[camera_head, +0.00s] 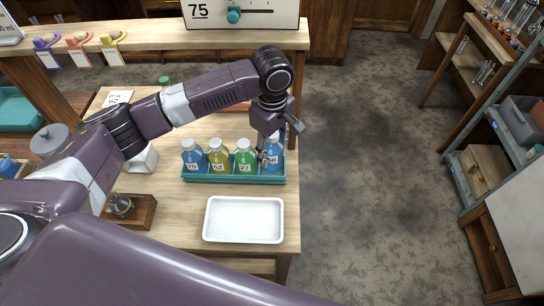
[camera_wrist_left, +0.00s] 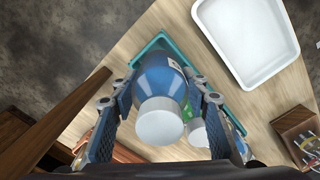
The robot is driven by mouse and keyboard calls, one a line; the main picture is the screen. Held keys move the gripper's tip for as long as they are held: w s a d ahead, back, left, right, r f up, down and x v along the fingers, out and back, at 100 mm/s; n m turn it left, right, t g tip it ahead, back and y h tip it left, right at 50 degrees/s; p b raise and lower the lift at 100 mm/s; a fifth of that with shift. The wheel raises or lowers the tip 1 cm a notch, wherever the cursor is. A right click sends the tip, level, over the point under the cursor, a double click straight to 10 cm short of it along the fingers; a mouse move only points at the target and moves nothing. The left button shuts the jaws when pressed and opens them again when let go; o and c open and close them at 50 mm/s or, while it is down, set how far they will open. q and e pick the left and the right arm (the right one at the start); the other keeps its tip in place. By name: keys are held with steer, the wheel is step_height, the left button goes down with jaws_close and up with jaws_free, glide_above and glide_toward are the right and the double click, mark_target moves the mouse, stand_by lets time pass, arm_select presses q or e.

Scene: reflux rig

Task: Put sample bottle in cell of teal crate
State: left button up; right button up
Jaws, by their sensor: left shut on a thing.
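The teal crate (camera_head: 235,179) stands on the wooden table and holds a row of sample bottles with white caps. From left to right these are a blue bottle (camera_head: 194,160), a yellow bottle (camera_head: 219,160), a green bottle (camera_head: 245,160) and a blue bottle marked 56 (camera_head: 273,158) at the right end. My left gripper (camera_head: 266,156) is shut on the blue bottle at the right end. In the left wrist view this bottle (camera_wrist_left: 160,90) is between the fingers, at the end of the teal crate (camera_wrist_left: 160,42). I cannot tell whether its base rests on the crate floor. My right gripper is not in view.
A white tray (camera_head: 243,219) lies in front of the crate. A dark wooden block with a glass piece (camera_head: 130,211) is at the left. A shelf with a display (camera_head: 243,13) runs behind. The table's right edge is close to the crate, with open floor beyond.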

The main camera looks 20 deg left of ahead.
mark_target(272, 158)
arm_select(q)
step_height(272, 158, down, 4)
steer(key=shift+r, duration=0.25)
steer(key=shift+f, duration=0.15)
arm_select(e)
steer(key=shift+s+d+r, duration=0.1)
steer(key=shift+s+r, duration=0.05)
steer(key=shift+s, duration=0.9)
arm_select(q)
steer(key=o, duration=1.5)
steer(key=shift+f, duration=0.1)
steer(key=shift+c, duration=0.2)
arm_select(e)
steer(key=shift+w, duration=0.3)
arm_select(q)
step_height(272, 158, up, 12)
steer(key=shift+r+b, duration=0.15)
steer(key=shift+b, duration=0.6)
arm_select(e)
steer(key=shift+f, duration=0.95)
